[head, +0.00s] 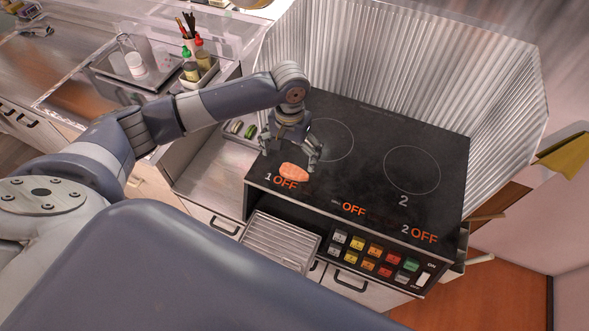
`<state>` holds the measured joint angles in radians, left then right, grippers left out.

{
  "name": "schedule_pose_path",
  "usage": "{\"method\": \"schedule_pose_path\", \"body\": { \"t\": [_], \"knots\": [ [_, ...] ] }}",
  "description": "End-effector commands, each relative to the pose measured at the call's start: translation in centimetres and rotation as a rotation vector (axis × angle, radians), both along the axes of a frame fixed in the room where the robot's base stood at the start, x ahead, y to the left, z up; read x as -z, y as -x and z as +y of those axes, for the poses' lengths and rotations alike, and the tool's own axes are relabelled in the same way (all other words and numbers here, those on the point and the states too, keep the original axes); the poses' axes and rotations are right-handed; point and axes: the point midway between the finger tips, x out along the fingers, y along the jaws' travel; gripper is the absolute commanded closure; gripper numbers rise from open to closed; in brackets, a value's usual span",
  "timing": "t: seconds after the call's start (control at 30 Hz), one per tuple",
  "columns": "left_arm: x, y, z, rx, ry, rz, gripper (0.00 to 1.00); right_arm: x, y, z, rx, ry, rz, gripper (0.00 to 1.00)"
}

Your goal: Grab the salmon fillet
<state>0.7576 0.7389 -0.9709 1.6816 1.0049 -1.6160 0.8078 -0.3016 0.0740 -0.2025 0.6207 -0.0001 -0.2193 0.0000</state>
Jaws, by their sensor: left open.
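The salmon fillet (294,172) is a small orange-pink piece lying on the black stovetop, near its front left edge, close to the "1 OFF" marking. My left gripper (291,161) is just above and behind the fillet, pointing down, with its fingers spread. It is open and I see nothing held between the fingers. I cannot tell whether a finger touches the fillet. My right gripper is not in view.
The black stovetop (360,180) has two ring markings and is otherwise clear. A corrugated metal guard (400,70) stands behind it. A control panel (375,257) with coloured buttons is at the front. A caddy with bottles (197,72) stands at the upper left.

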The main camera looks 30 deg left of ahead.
Motion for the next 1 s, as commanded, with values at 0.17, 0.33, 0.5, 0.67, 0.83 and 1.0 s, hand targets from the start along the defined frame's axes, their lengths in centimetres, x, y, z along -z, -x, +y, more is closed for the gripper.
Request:
{"method": "schedule_pose_path", "body": {
  "t": [0.17, 0.33, 0.5, 0.67, 0.83, 1.0],
  "knots": [
    [1.2, 0.1, -0.2, 0.001, 0.001, 0.001, 0.06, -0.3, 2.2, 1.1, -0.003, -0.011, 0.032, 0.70],
    [3.5, 0.5, -0.8, 0.001, 0.000, 0.003, 0.06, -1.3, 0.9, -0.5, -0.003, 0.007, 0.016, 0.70],
    [5.6, 0.5, -0.7, 0.000, -0.001, 0.000, 0.06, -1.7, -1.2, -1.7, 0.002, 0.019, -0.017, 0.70],
    [6.0, 0.4, -0.8, 0.001, 0.000, -0.002, 0.06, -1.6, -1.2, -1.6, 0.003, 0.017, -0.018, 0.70],
    [6.0, 0.5, -0.8, 0.001, 0.000, -0.002, 0.19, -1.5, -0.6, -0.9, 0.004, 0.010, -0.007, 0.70],
    [6.0, 0.5, -0.8, 0.001, 0.000, -0.001, 0.54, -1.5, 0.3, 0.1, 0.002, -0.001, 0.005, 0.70]
  ]
}}
